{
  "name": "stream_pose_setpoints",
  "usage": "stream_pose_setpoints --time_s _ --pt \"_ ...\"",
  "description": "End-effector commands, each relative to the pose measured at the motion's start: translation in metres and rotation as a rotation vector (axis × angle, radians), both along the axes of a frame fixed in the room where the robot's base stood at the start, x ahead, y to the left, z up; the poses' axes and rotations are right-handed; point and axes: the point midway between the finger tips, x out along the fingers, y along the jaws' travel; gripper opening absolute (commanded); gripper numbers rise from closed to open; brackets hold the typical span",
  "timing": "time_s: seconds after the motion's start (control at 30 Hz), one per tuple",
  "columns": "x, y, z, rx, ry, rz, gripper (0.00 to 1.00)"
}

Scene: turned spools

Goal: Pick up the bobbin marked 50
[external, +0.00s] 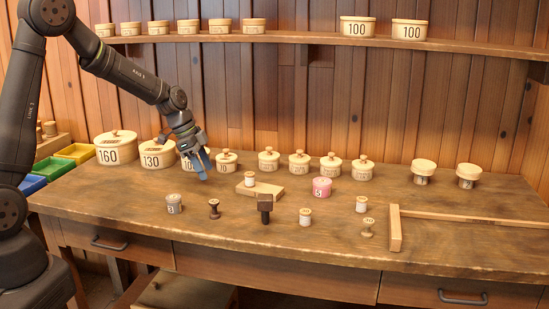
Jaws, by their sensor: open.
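My gripper (202,170), with blue fingers pointing down, is open and empty above the back left of the table, in front of the lidded pots. Several small spools stand apart from it on the table. A pale spool (305,217) stands front centre, another pale spool (250,179) is at the wooden block, and a tan waisted spool (368,228) is at the front right. A dark brown spool (214,209) and a grey one (174,204) stand front left. A pink spool (322,187) is near the middle. I cannot make out which bobbin bears 50.
A dark mallet-like piece (265,208) stands upright among the spools. A wooden block (272,191) lies behind it. Lidded pots (116,154) line the table's back. A wooden rail (394,228) bounds the right side. The front strip of table is clear.

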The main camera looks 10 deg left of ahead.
Motion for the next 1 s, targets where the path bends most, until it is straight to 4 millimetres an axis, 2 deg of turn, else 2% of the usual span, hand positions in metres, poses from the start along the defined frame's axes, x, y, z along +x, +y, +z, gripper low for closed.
stream_pose_setpoints --time_s 0.13,0.23,0.37,0.47,0.6,0.7,0.83,0.9,1.0 --pt "0.004 -0.011 0.003 0.001 0.000 0.002 0.54" --pt "0.014 -0.042 0.009 0.006 0.007 0.015 0.54" --pt "0.026 -0.110 0.025 0.017 0.018 0.053 0.54" --pt "0.028 -0.169 0.038 0.028 0.022 0.099 0.54" --pt "0.019 -0.250 0.058 0.033 0.018 0.178 0.54" --pt "0.005 -0.300 0.072 0.028 0.011 0.239 0.54" --pt "-0.013 -0.347 0.086 0.016 0.004 0.310 0.54" --pt "-0.020 -0.363 0.091 0.009 0.001 0.338 0.54" --pt "-0.026 -0.375 0.094 0.003 -0.001 0.362 0.54"
